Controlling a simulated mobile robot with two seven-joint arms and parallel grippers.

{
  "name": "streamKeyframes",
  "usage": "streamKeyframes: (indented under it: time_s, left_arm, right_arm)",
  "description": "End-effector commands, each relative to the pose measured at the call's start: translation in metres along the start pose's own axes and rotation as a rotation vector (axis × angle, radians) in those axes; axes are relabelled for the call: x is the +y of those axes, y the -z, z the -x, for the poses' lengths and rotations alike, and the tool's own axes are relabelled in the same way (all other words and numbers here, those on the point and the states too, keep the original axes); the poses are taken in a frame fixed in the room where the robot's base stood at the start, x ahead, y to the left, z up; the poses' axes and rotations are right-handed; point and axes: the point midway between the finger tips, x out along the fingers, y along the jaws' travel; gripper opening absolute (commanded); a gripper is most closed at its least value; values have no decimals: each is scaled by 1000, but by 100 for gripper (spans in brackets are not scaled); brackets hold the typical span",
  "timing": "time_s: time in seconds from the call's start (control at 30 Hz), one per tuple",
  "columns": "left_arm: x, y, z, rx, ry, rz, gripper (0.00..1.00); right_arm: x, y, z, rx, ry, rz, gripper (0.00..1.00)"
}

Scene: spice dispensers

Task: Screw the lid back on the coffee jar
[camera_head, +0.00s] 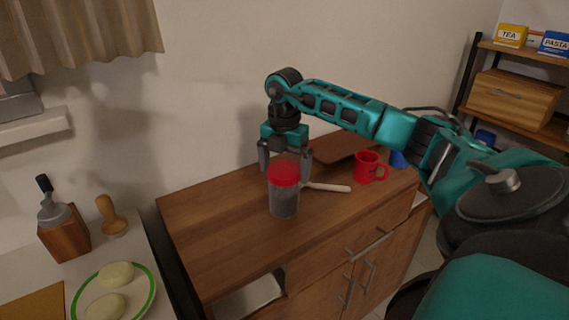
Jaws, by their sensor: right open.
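The coffee jar (284,203) stands upright on the wooden cabinet top, clear-walled with dark contents. The red lid (284,174) sits on the jar's mouth; I cannot tell how tightly it is seated. My right gripper (285,164) points down just above and behind the lid, with one finger on each side of it in the picture. Its fingers are open and apart, and I see no clear contact with the lid. My left gripper is not in view.
A pale-handled utensil (328,187) lies right of the jar, near a brown board (340,149). A red mug (368,168) and a blue item (398,159) stand farther right. The cabinet top (225,235) left of the jar is clear. A plate (147,286) is at lower left.

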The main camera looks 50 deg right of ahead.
Motion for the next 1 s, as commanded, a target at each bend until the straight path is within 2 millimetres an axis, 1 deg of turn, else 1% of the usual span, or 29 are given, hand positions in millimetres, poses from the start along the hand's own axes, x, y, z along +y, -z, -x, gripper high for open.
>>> streamKeyframes:
  time_s: [0.17, 0.5, 0.63, 0.7, 0.8, 0.97, 1.0]
  left_arm:
    - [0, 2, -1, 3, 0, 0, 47]
    - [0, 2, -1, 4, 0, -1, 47]
    - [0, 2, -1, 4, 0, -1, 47]
    - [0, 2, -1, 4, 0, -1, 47]
    - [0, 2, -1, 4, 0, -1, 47]
    - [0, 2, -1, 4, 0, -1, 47]
    - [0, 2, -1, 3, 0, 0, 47]
  right_arm:
    - [0, 0, 0, -1, 0, 101, 100]
    - [0, 0, 0, -1, -1, 565, 100]
    - [0, 0, 0, -1, -1, 723, 100]
    - [0, 0, 0, -1, -1, 777, 100]
    - [0, 0, 0, -1, -1, 813, 100]
    - [0, 0, 0, -1, -1, 814, 100]
    - [0, 0, 0, -1, -1, 814, 98]
